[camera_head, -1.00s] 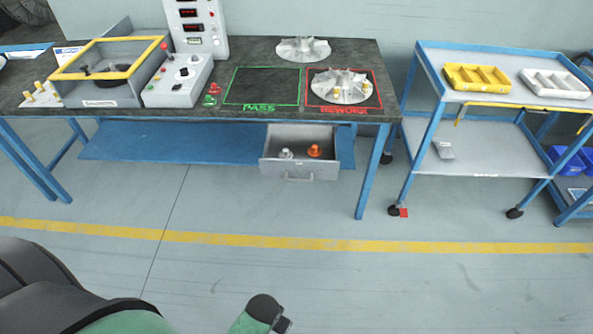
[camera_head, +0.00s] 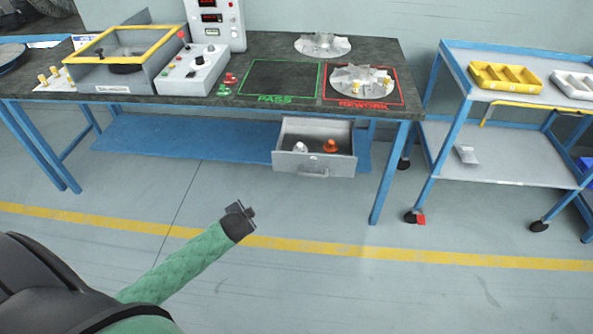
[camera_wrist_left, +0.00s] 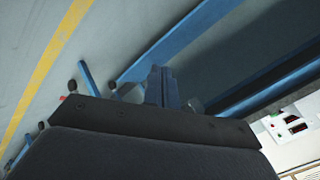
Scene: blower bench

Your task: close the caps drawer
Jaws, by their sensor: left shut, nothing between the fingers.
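The caps drawer (camera_head: 314,164) hangs under the bench's right half and is pulled out. It holds a white cap (camera_head: 300,147) and an orange cap (camera_head: 330,146), and its front has a handle. My left gripper (camera_head: 243,213) is over the floor, in front of and below the drawer to the left, apart from it in the picture. It is shut and empty. In the left wrist view the shut fingers (camera_wrist_left: 162,86) point toward the blue bench frame; I cannot make out the drawer clearly there. My right gripper is in no view.
The bench (camera_head: 270,48) carries a tester box, a control panel, and impellers, one on the REWORK square. Its blue leg (camera_head: 391,175) stands right of the drawer. A blue trolley (camera_head: 500,165) with trays is further right. The floor before the drawer is clear.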

